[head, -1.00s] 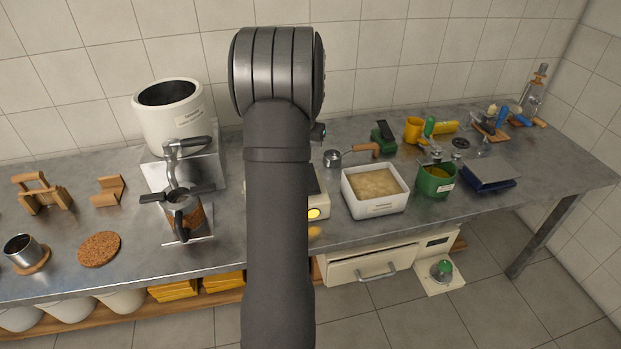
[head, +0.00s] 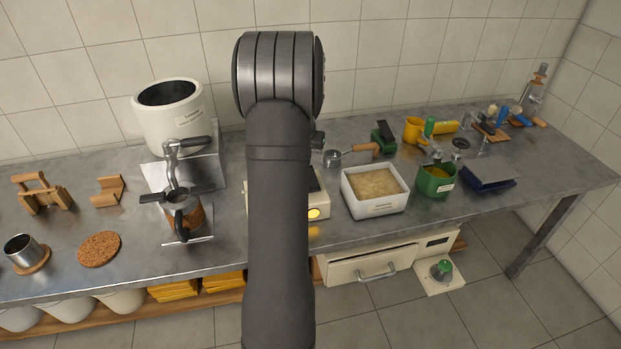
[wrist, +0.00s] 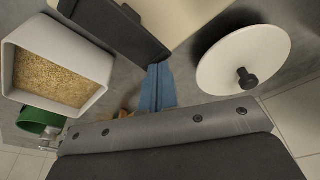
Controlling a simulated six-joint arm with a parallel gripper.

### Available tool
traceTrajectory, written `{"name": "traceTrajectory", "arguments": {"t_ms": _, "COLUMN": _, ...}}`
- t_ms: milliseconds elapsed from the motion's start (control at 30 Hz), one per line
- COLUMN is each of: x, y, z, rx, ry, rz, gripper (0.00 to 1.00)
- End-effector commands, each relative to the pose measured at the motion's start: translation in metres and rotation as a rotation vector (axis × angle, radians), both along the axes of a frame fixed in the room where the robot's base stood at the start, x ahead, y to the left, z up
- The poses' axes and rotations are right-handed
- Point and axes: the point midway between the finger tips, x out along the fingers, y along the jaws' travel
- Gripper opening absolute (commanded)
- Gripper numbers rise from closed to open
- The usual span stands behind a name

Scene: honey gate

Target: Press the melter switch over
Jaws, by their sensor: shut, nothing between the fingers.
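The melter appears to be the cream box (head: 318,200), mostly hidden behind my arm in the head view, with a glowing yellow lamp (head: 314,213) low on its front. I cannot make out its switch for certain. In the wrist view a cream body (wrist: 180,12) with a dark panel (wrist: 112,28) shows at the top. My gripper (wrist: 158,72) is shut and empty; its blue fingers point toward the lower edge of that panel. Whether they touch it I cannot tell. In the head view my gripper is hidden behind my arm.
A white tub (head: 374,204) of pale granular stuff stands right of the melter and shows in the wrist view. A white disc (wrist: 243,60) with a black knob lies opposite it. A green pot (head: 435,182) and a white tank (head: 168,118) are also on the bench.

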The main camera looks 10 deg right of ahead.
Motion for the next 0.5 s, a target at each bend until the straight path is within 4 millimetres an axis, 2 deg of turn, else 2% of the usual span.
{"name": "traceTrajectory", "arguments": {"t_ms": 333, "x": -0.0001, "y": 0.0, "z": -0.0111, "rx": 0.0, "ry": 0.001, "rz": 0.0, "gripper": 0.0}}
{"name": "traceTrajectory", "arguments": {"t_ms": 500, "x": 0.0002, "y": -0.0001, "z": -0.0096, "rx": 0.0, "ry": 0.0, "rz": 0.0, "gripper": 0.0}}
